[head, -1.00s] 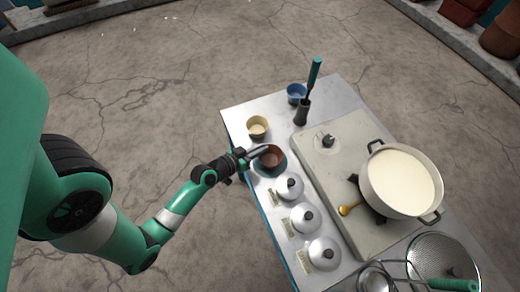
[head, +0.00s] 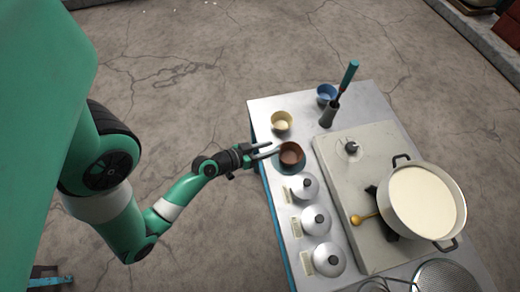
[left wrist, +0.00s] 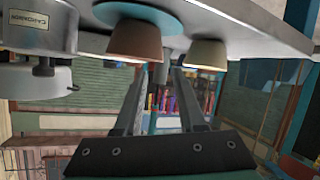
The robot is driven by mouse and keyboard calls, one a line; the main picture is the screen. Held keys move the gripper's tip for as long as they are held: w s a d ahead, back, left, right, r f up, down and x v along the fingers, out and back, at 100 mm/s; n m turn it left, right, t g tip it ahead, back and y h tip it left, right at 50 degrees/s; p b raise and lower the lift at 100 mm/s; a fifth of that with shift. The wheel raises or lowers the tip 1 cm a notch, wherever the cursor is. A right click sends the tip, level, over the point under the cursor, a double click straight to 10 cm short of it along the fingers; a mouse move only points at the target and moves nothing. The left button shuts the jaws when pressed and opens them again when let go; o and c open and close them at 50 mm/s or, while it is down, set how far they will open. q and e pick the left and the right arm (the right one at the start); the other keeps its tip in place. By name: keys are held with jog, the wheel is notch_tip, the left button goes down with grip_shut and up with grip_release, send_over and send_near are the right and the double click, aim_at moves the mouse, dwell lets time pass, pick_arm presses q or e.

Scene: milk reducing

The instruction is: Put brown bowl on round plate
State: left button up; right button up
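The brown bowl (head: 291,154) sits on the round teal plate (head: 293,170) near the left edge of the metal table. In the left wrist view the bowl (left wrist: 135,42) also rests on the plate (left wrist: 140,12). My left gripper (head: 275,149) is open and empty just left of the bowl, its fingers pointing toward it; it looks apart from the bowl. The left wrist view shows the two fingers (left wrist: 160,90) spread with nothing between them. My right gripper is not in view.
A yellow bowl (head: 281,122) stands behind the brown bowl, and a blue bowl (head: 327,93) farther back beside a dark holder (head: 329,114). Several lidded silver pots (head: 316,220) line the table's left side. A large pot of milk (head: 424,203) stands on the stove (head: 345,190).

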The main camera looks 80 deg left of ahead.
pick_arm(q)
jog(key=v, duration=0.6)
jog(key=shift+s+b, duration=0.3)
jog(key=shift+b, duration=0.05)
jog(key=shift+d, duration=0.1)
